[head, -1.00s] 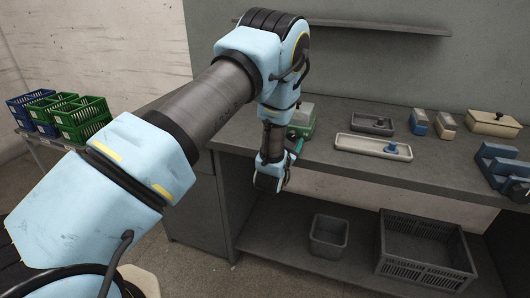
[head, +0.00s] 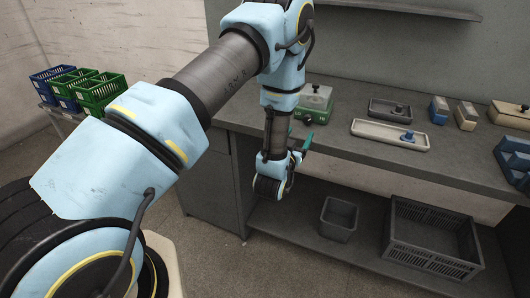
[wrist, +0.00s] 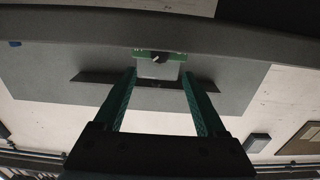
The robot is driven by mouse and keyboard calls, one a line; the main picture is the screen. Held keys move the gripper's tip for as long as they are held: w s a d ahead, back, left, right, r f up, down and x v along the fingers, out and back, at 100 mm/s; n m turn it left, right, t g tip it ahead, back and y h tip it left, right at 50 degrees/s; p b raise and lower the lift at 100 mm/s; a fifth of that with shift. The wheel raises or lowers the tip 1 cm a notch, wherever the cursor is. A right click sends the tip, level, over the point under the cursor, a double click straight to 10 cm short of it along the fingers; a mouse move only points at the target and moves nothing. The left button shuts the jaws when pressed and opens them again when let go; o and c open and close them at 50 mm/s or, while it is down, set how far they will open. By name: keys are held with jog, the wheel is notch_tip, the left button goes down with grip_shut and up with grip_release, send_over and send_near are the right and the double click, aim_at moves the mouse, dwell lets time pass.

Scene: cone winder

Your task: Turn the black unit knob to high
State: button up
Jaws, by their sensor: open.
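In the head view my gripper (head: 308,143) is at the worktop's front edge, below and in front of the unit, apart from the knob.
On the worktop (head: 350,158) to the right are a dark tray (head: 376,113), a beige tray (head: 365,129) with a blue piece, small boxes (head: 439,109) and a blue block (head: 515,156). A bin (head: 338,217) and crate (head: 410,263) sit below. A shelf (head: 400,10) hangs above.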

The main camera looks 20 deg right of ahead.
jog(key=shift+v, duration=0.85)
jog(key=w+a+f+n+g+y+b, duration=0.1)
jog(key=w+a+n+g+y+b, duration=0.1)
jog(key=w+a+y+b, duration=0.35)
jog(key=shift+s+a+f+m+g+b, duration=0.2)
jog(key=shift+s+a+m+g+b, duration=0.1)
jog(key=shift+s+a+g+b, duration=0.35)
jog(key=shift+s+a+f+m+g+b, duration=0.3)
jog(key=shift+s+a+g+b, duration=0.15)
jog(key=shift+a+g+b, duration=0.3)
jog(key=shift+s+a+f+m+g+b, duration=0.15)
jog(key=shift+s+a+m+g+b, duration=0.15)
jog(key=shift+s+a+g+b, duration=0.4)
jog(key=shift+w, duration=0.15)
